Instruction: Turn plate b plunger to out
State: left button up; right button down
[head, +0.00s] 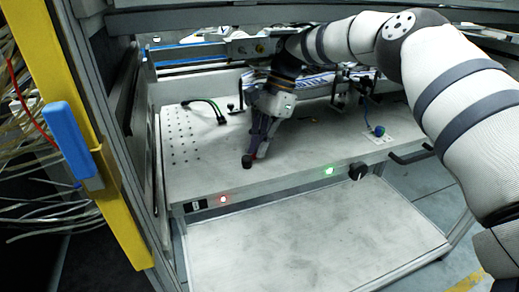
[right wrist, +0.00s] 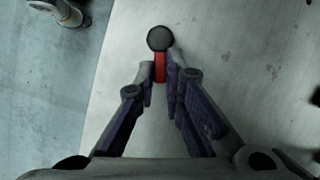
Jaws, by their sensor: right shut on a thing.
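In the right wrist view a plunger with a round dark knob (right wrist: 159,39) and a red shaft (right wrist: 160,68) stands between my fingertips. My right gripper (right wrist: 161,76) is shut on this plunger, with the fingers at the red part and the knob beyond them. In the head view my right gripper (head: 257,150) reaches down to the pale plate (head: 200,175) near its front left part. The fingers hide most of the plunger there. The plate's front edge carries a dark label (head: 195,205), which seems to read B. My left gripper is not in view.
A red light (head: 223,199) and a green light (head: 329,170) glow on the front edge. A black round knob (head: 357,171) and a black handle (head: 410,155) stick out at the right. A blue-ended cable (head: 378,131) and a black cable (head: 212,107) lie on the plate.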

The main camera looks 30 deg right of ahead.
jog(key=n+b, duration=0.1)
jog(key=w+n+g+b, duration=0.1)
jog(key=shift+a+f+n+b, duration=0.1)
jog(key=shift+f+n+b, duration=0.2)
jog(key=shift+n+b, duration=0.1)
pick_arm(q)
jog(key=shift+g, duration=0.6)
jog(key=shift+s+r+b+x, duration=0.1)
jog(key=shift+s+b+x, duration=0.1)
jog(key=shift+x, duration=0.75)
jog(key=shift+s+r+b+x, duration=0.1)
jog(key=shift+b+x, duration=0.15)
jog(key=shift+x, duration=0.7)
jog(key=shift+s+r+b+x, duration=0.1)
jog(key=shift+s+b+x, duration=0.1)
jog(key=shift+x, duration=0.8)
pick_arm(e)
jog(key=shift+w+a+r+n+g+h, duration=0.1)
jog(key=shift+w+r+n+g+h, duration=0.15)
jog(key=shift+n, duration=0.55)
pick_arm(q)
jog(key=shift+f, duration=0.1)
pick_arm(e)
jog(key=c, duration=1.7)
grip_release()
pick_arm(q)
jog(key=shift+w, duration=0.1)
